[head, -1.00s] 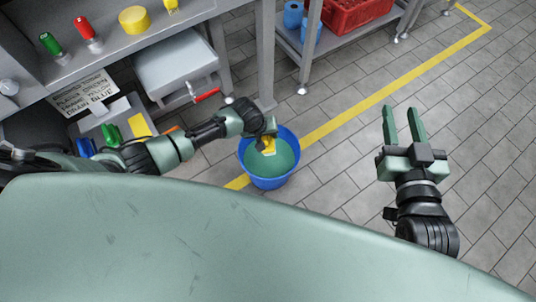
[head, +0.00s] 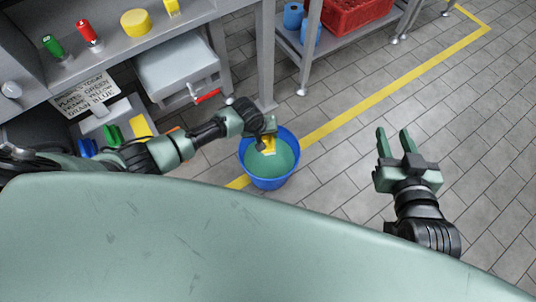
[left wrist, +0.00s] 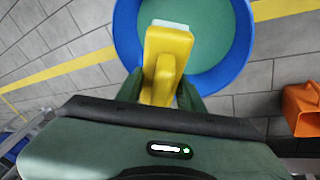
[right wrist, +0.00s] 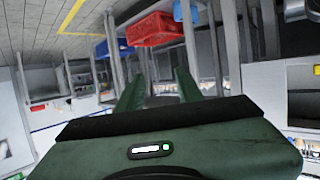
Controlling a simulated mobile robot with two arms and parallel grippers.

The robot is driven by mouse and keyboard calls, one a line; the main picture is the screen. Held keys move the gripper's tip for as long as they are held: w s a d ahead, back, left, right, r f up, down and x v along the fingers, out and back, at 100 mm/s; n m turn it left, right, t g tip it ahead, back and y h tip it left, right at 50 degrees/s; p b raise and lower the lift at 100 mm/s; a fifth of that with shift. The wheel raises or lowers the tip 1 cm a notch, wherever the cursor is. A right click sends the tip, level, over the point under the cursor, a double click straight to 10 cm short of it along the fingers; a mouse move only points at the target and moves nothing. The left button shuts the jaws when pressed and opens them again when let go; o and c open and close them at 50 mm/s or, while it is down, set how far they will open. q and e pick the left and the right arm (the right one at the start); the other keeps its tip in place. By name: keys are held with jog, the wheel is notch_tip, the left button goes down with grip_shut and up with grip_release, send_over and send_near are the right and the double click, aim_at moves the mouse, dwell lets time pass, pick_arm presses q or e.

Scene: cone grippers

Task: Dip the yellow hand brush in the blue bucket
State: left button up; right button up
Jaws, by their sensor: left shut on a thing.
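The blue bucket (head: 270,182) stands on the tiled floor and holds a greenish liquid. My left gripper (head: 266,140) is over the bucket, shut on the yellow hand brush (head: 269,146). In the left wrist view the brush (left wrist: 166,62) is between the fingers (left wrist: 160,92), its pale bristle end over the bucket's inside; the bucket's rim (left wrist: 244,40) curves around it. I cannot tell whether the bristles touch the liquid. My right gripper (head: 394,143) is open and empty above the floor to the right; its spread fingers also show in the right wrist view (right wrist: 160,90).
A grey workbench (head: 110,50) at the upper left carries a green, a red and a yellow item. A shelf holds a red crate (head: 350,15) and blue rolls (head: 294,15). An orange object (left wrist: 302,108) is near the bucket. The floor at right is clear.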

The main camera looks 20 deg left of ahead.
pick_arm(q)
jog(key=shift+r+p, duration=0.7)
jog(key=shift+p, duration=0.05)
jog(key=shift+r, duration=0.15)
jog(key=shift+r+p, duration=0.2)
jog(key=shift+p, duration=0.2)
jog(key=shift+r+p, duration=0.55)
jog(key=shift+p, duration=0.15)
pick_arm(e)
jog(key=s+d+f+g+h, duration=0.1)
jog(key=s+d+f+g, duration=0.1)
jog(key=s+f+g, duration=0.3)
jog(key=s+d+f+g+h, duration=0.1)
jog(key=s+d+f+g, duration=0.2)
jog(key=s, duration=0.7)
jog(key=shift+s+d+f+m+g+h, duration=0.3)
jog(key=shift+f+g+h, duration=0.1)
jog(key=shift+f+g, duration=0.8)
jog(key=shift+f, duration=0.1)
